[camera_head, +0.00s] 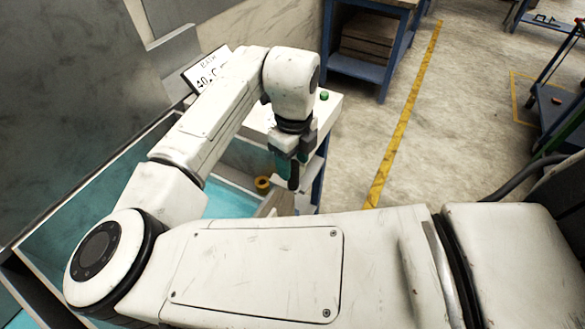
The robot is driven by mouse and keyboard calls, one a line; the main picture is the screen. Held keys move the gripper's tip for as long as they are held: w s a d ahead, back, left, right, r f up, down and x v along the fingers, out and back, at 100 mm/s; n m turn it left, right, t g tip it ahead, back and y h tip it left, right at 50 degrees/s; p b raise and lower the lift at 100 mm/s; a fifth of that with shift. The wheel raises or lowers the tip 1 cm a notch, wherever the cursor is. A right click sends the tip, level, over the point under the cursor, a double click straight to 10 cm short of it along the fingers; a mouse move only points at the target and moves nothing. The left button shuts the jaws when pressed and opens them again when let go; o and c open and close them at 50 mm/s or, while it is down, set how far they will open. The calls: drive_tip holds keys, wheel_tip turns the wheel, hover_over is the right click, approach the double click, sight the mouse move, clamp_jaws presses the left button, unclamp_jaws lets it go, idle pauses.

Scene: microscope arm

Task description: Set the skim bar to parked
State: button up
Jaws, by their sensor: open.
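My gripper (289,174) points down near the far right end of a bath (50,205) with turquoise liquid. It is open, with no object visible between its fingers. A beige bar-like piece (272,205) shows just below and left of the fingers, partly hidden by my arm; it may be the skim bar, but I cannot tell for sure. A small yellow ring-shaped piece (262,185) sits left of the fingers. I cannot tell whether the fingers touch anything. Much of the bath is hidden behind my arm.
A tilted display with writing (207,72) stands behind my arm. A green button (323,95) sits on a white housing right of my wrist. A blue workbench (362,62) stands at the back. The floor right of the yellow line (405,110) is mostly clear.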

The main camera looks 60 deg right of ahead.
sight(294, 172)
drive_tip(key=shift+f, duration=2.05)
clamp_jaws()
